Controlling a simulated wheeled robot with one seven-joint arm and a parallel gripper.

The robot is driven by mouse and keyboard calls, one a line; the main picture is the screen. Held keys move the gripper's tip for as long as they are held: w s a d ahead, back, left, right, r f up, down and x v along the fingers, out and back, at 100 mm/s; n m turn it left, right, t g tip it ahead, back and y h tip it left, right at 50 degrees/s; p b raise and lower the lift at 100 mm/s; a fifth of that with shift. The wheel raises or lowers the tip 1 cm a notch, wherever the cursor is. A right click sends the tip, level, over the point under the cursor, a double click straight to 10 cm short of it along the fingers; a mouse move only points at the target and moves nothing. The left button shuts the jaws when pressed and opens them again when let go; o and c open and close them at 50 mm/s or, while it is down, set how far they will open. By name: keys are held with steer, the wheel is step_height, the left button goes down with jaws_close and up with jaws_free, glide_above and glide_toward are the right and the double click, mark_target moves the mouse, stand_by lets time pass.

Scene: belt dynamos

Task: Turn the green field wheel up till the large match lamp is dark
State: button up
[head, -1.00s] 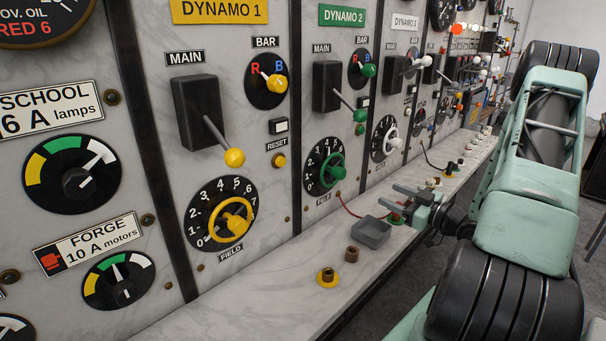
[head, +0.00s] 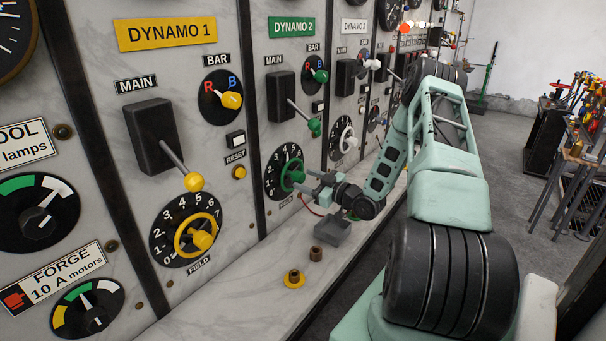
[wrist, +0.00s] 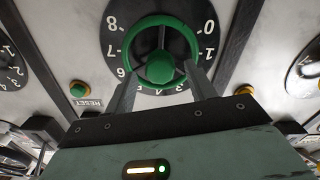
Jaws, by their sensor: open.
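The green field wheel (head: 292,174) is on a black numbered dial under the DYNAMO 2 plate (head: 291,26). In the wrist view the wheel's green rim (wrist: 159,20) and hub (wrist: 159,67) face me. My gripper (head: 308,187) is at the wheel in the head view. In the wrist view my gripper (wrist: 161,71) is open, its two fingers reaching toward the rim on either side of the hub. I cannot tell whether they touch it. The wheel's pointer reading is unclear. I cannot identify the large match lamp; a small orange-red lit lamp (head: 404,28) shows far back.
The yellow field wheel (head: 197,235) of DYNAMO 1 is at left. The green-knobbed main lever (head: 314,127) projects above my gripper.

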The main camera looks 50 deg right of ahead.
steer(key=shift+w, duration=1.05)
steer(key=c, duration=1)
steer(key=shift+o, duration=0.2)
steer(key=shift+f+m, duration=0.1)
steer(key=shift+m, duration=0.3)
steer(key=shift+m+b, duration=0.7)
steer(key=shift+m, duration=0.2)
steer(key=shift+m+b, duration=0.55)
steer(key=shift+m, duration=1.15)
